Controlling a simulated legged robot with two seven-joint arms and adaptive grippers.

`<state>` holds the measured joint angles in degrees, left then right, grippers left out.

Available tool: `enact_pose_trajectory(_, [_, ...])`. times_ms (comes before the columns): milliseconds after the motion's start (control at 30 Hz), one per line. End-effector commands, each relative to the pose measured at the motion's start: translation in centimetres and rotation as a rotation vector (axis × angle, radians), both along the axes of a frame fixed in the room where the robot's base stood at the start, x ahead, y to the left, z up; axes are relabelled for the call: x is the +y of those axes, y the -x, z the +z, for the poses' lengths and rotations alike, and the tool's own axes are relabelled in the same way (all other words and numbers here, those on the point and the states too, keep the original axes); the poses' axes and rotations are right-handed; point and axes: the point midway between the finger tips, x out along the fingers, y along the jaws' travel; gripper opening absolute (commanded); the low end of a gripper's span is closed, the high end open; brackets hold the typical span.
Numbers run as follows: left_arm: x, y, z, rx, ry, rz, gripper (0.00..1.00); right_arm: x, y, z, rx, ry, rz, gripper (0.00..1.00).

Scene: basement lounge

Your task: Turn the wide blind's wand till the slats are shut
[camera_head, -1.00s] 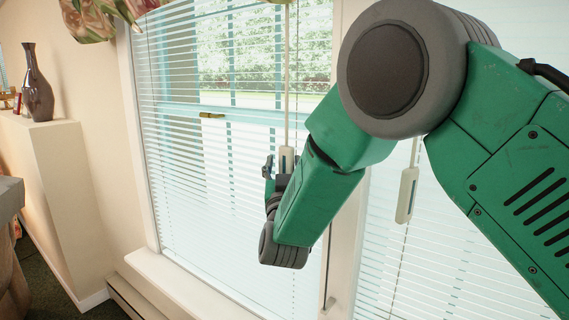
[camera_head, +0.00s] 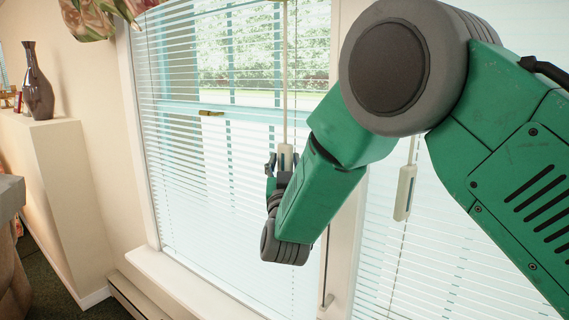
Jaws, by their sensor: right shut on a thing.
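The wide blind (camera_head: 190,165) hangs over the left window. Its slats are tilted open, and the garden and window frame show through them. Its pale wand (camera_head: 286,95) hangs from the top and ends in a thicker handle (camera_head: 286,152). My right gripper (camera_head: 281,165) is shut on the wand's handle near its lower end. My green right forearm hides part of the gripper and the blind behind it. My left gripper is not in view.
A second blind (camera_head: 450,235) with its own wand handle (camera_head: 405,192) hangs right of the window post. A dark vase (camera_head: 37,90) stands on a ledge (camera_head: 45,128) at the left. A floral valance (camera_head: 90,18) hangs at the top left. The white sill (camera_head: 185,285) runs below.

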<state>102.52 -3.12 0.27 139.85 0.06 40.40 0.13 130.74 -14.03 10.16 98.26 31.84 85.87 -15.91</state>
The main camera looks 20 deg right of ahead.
Motion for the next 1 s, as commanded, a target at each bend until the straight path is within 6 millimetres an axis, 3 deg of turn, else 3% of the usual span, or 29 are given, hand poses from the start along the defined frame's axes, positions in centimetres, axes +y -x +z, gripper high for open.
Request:
enact_pose_trajectory(567, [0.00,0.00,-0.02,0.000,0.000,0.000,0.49,0.00,0.01,-0.37,0.008,-0.001,0.001,0.03])
enact_pose_trajectory(600, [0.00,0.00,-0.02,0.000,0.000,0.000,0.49,0.00,0.01,-0.37,0.008,-0.001,0.001,0.39])
enact_pose_trajectory(1000, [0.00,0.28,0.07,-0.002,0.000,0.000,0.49,0.25,0.77,-0.45,0.004,-0.001,0.001,0.41])
